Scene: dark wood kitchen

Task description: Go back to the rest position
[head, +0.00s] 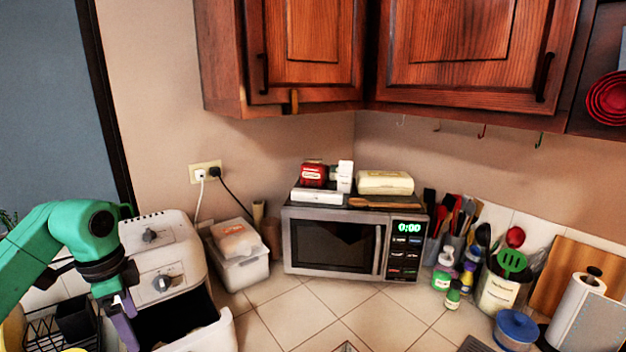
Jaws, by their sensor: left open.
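My left gripper (124,322) hangs at the lower left with its purple-grey fingers pointing down. It is open, and I see nothing held in it. It is in front of the left side of a white appliance (160,258) with dials, close to the dark opening of its pulled-out drawer (212,336). I cannot tell whether the fingers touch the appliance. My green left arm comes in from the left edge. My right gripper is not in view.
A microwave (335,243) stands in the corner with items on top. A white bin (240,268) sits beside the appliance. Utensil holders (497,290), bottles, a blue-lidded bowl (515,328) and a paper roll (585,312) crowd the right. The tiled counter (345,312) is mostly clear mid-front.

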